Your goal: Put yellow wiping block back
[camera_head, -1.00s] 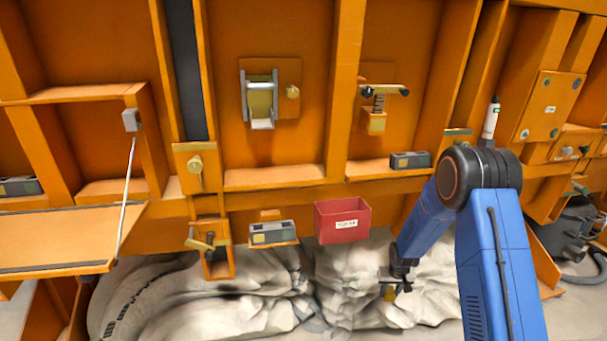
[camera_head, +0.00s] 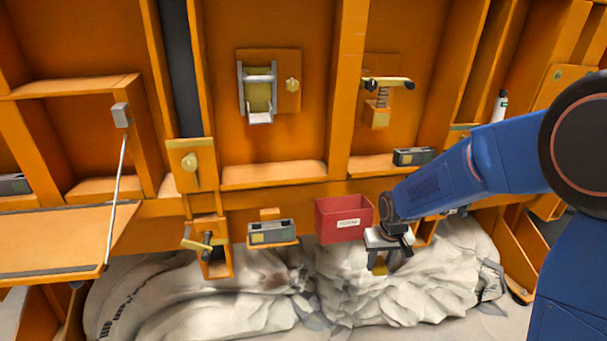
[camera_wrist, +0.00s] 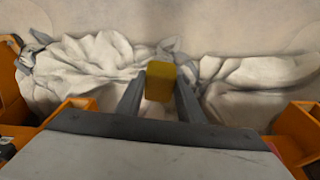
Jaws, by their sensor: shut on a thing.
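The yellow wiping block (camera_wrist: 159,82) is between the two dark fingers of my gripper (camera_wrist: 160,98) in the wrist view. The inside of the red box is mostly hidden. I cannot tell from the frames where the block's own place is.
A grey-black device (camera_head: 271,231) sits on a small ledge left of the red box. Orange uprights and brackets stand close around. An orange flap (camera_head: 65,238) juts out at the left.

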